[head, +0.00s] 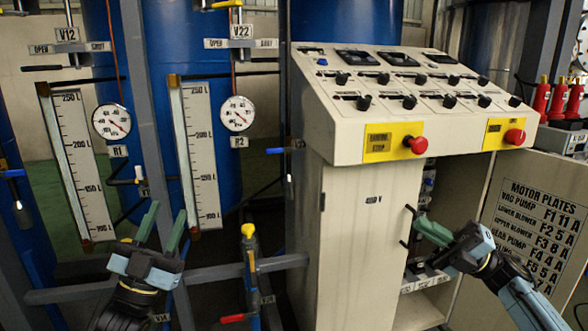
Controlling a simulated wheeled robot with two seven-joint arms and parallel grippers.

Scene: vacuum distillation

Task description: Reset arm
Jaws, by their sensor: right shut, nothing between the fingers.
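My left gripper (164,222) is in the lower left of the head view. Its two green fingers point up and stand apart, with nothing seen between them. It is in front of the frame bars, below the level gauges. My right gripper (422,226) comes in from the lower right. Its green fingers are together and empty, in front of the open compartment of the control cabinet (350,235), close to a dark door handle (408,228).
The cabinet's sloped panel has knobs and two red emergency buttons (417,145) (514,137). Its open door (530,215) carries a motor plate list. Level gauges (200,150), pressure gauges (237,113), a yellow-handled valve (249,232) and grey frame bars (235,268) surround my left arm.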

